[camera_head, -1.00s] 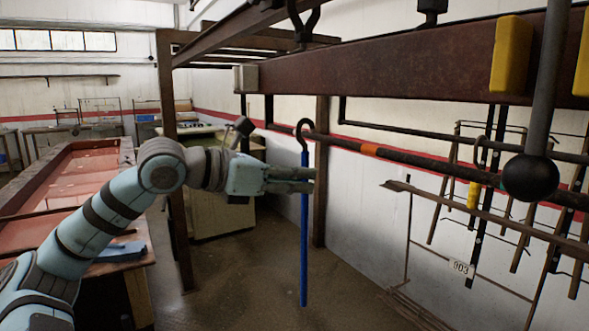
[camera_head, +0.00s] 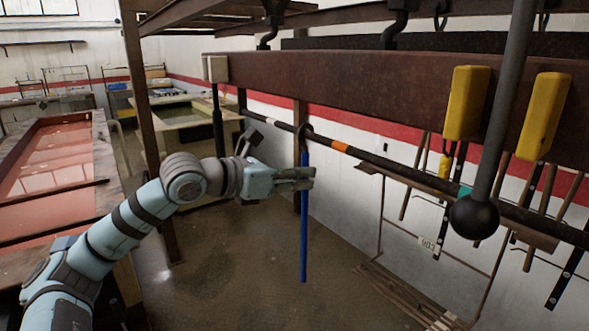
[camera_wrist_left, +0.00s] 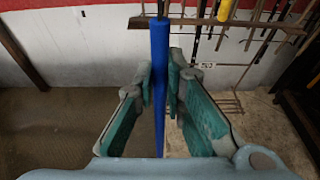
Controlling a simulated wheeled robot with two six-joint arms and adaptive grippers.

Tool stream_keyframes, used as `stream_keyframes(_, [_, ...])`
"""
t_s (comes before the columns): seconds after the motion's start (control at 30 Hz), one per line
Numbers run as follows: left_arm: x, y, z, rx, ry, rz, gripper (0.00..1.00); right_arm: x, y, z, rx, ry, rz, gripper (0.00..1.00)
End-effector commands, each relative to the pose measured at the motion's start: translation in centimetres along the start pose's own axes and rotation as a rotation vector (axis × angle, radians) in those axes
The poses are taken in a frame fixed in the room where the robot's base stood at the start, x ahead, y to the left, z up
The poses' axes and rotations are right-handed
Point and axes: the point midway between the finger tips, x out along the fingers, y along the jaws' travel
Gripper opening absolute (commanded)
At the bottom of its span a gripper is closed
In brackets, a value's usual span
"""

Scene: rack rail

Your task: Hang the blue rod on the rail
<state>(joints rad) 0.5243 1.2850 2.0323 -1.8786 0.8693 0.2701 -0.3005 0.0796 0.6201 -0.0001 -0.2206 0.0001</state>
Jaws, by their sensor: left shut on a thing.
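The blue rod (camera_head: 304,235) hangs upright with a dark hook (camera_head: 304,130) at its top. My left gripper (camera_head: 303,178) is shut on the rod's upper part, below the hook. In the left wrist view the blue rod (camera_wrist_left: 160,90) stands between the two teal-padded fingers; its hook is out of frame there. The dark rail (camera_head: 400,170) slopes from upper left to lower right, with an orange band (camera_head: 340,146) right of the rod. The hook overlaps the rail in the head view; I cannot tell whether it is around it or in front. My right gripper is not in view.
A rusty beam (camera_head: 350,92) runs above the rail, with yellow blocks (camera_head: 466,103) on it. A grey bar with a black ball (camera_head: 475,216) hangs at the right. A red-topped table (camera_head: 50,170) stands at the left. The floor below the rod is clear.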

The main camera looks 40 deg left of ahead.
Motion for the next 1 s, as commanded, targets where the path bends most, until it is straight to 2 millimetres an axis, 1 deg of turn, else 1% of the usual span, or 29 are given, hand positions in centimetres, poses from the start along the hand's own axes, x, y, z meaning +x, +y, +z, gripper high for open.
stream_keyframes(0.4, [0.08, -0.05, -0.12, 0.000, -0.001, 0.000, 0.00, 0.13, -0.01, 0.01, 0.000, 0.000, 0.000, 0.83])
stream_keyframes(0.93, [0.25, -0.04, -0.82, 0.000, -0.001, 0.000, 0.00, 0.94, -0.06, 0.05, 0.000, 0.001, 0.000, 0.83])
stream_keyframes(0.97, [0.24, -0.04, -0.79, 0.000, -0.001, 0.000, 0.14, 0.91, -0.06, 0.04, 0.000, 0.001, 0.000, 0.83])
stream_keyframes(1.0, [0.24, -0.04, -0.76, 0.000, -0.001, 0.000, 0.21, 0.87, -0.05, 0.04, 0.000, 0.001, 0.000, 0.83])
